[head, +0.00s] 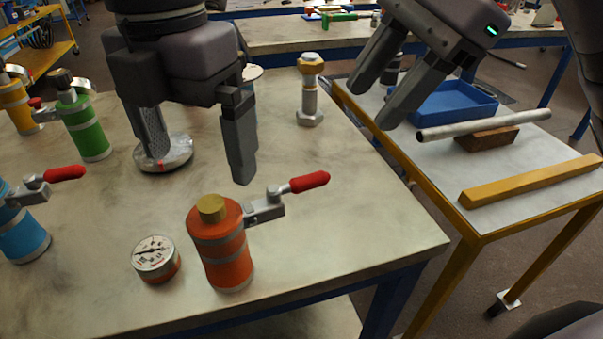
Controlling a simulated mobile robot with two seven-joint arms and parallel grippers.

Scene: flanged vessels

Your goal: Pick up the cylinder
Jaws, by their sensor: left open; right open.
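An orange cylinder (222,250) with a brass cap and a red-handled side valve (290,188) stands upright near the table's front edge. A green cylinder (86,128), a yellow cylinder (19,103) and a blue cylinder (22,237) stand to the left, so I cannot tell which one the task means. My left gripper (201,167) is open and points down. In the picture its fingers are above the orange cylinder, with no contact visible. My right gripper (372,108) is open and empty at the upper right, above the gap between the tables.
A pressure gauge (157,258) lies left of the orange cylinder. A round metal disc (178,153) is partly behind a left finger. A metal post (310,95) stands behind. The right table holds a blue tray (450,105), a metal pipe (485,125) and a yellow bar (530,181).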

